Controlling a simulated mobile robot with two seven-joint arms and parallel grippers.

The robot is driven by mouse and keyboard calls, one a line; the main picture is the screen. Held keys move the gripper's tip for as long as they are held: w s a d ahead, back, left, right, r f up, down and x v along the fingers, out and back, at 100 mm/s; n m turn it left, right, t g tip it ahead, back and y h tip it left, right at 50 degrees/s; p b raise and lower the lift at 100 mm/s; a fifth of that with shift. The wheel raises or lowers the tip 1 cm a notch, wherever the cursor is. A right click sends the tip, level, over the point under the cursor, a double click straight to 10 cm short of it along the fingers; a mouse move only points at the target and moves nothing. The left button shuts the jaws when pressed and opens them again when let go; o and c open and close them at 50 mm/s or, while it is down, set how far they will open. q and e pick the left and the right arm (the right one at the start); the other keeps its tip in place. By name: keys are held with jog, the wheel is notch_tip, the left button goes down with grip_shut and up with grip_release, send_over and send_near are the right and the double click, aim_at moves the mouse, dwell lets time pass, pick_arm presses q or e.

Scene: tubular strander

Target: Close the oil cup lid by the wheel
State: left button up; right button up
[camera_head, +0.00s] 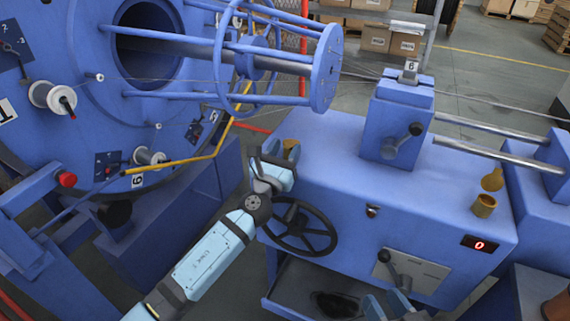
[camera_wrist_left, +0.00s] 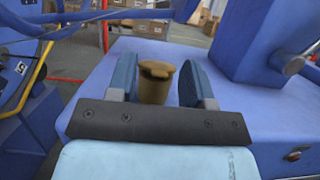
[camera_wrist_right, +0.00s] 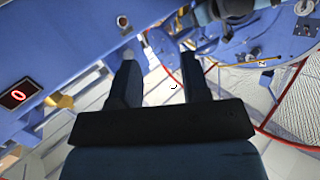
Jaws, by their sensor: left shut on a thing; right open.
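The brown oil cup (camera_head: 290,146) by the wheel stands on the blue machine top above the dark handwheel (camera_head: 299,228). In the left wrist view the cup (camera_wrist_left: 154,86) is between my fingers, and its lid (camera_wrist_left: 158,69) appears to lie flat across the mouth. My left gripper (camera_head: 280,157) is shut on the cup, with one finger at each side; it hides part of the cup in the head view. My right gripper (camera_wrist_right: 160,72) is open and empty, low in front of the machine, partly in the head view (camera_head: 391,305).
A second oil cup (camera_head: 484,206) with its lid (camera_head: 493,179) raised stands at the right corner above a red display (camera_head: 480,244). A lever block (camera_head: 397,125) and a rotating cage (camera_head: 325,68) rise behind. A lower lever (camera_head: 392,268) sticks out near my right gripper.

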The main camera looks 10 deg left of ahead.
pick_arm(q)
jog(key=shift+f+t+b, duration=0.25)
jog(key=shift+t+b, duration=0.05)
jog(key=shift+b, duration=0.9)
jog(key=shift+r, duration=0.15)
jog(key=o, duration=0.9)
pick_arm(e)
notch_tip(320, 180, up, 6)
jog(key=a+t+y, duration=0.2)
jog(key=shift+f+t+y, duration=0.15)
jog(key=shift+t+y, duration=0.15)
jog(key=shift+t, duration=0.1)
pick_arm(q)
jog(key=shift+s, duration=0.1)
jog(key=shift+s+a+f, duration=0.15)
jog(key=shift+s+f, duration=0.15)
jog(key=v, duration=1.3)
jog(key=shift+a+r+b, duration=0.1)
jog(key=shift+b, duration=0.2)
pick_arm(e)
jog(key=shift+s+a+r, duration=0.1)
jog(key=shift+a+r, duration=0.1)
jog(key=shift+r, duration=0.05)
